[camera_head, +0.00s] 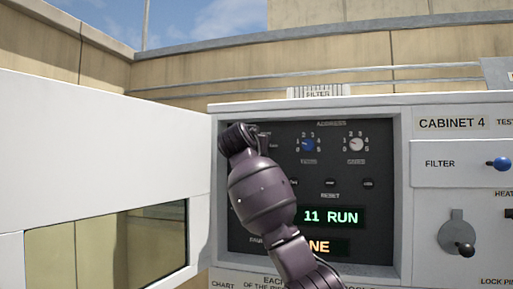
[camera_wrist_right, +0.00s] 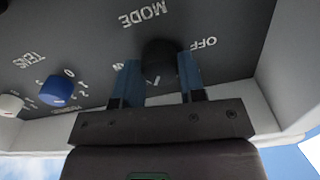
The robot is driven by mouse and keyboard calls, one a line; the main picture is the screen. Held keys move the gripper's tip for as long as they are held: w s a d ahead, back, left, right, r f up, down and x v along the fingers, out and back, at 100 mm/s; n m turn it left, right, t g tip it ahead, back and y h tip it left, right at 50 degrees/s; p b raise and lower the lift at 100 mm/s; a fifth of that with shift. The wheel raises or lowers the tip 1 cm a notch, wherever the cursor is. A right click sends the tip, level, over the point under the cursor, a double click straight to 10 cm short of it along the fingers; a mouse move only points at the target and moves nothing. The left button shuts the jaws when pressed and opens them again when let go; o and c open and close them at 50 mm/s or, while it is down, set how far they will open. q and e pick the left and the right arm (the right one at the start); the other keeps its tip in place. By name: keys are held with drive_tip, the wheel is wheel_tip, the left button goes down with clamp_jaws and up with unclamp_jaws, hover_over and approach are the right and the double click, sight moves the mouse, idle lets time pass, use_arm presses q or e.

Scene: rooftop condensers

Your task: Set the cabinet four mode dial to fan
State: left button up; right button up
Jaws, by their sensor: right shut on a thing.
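The cabinet four control panel (camera_head: 380,220) is dark and recessed behind the open door. In the right wrist view, which is upside down, the black mode dial (camera_wrist_right: 160,52) sits under its MODE label, with OFF to the right. My right gripper (camera_wrist_right: 158,68) has its two blue fingers on either side of the dial, shut on it. The dial's pointer and the fan mark cannot be made out clearly. In the head view my right arm covers the mode dial. My left gripper is in neither view.
The white door (camera_head: 100,130) with a window stands open at the left. Blue tens dial (camera_head: 308,145) and white ones dial (camera_head: 356,144) sit right of my wrist. A green display (camera_head: 330,217) reads "11 RUN". A blue-knobbed filter handle (camera_head: 498,164) is at the right.

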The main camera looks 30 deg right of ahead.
use_arm(q)
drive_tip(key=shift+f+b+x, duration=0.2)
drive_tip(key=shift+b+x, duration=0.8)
drive_tip(key=shift+b, duration=0.55)
use_arm(e)
drive_tip(key=shift+m, duration=5.5)
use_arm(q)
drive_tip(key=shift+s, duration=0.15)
use_arm(e)
drive_tip(key=shift+f, duration=0.1)
drive_tip(key=o, duration=0.9)
drive_tip(key=shift+s, duration=0.1)
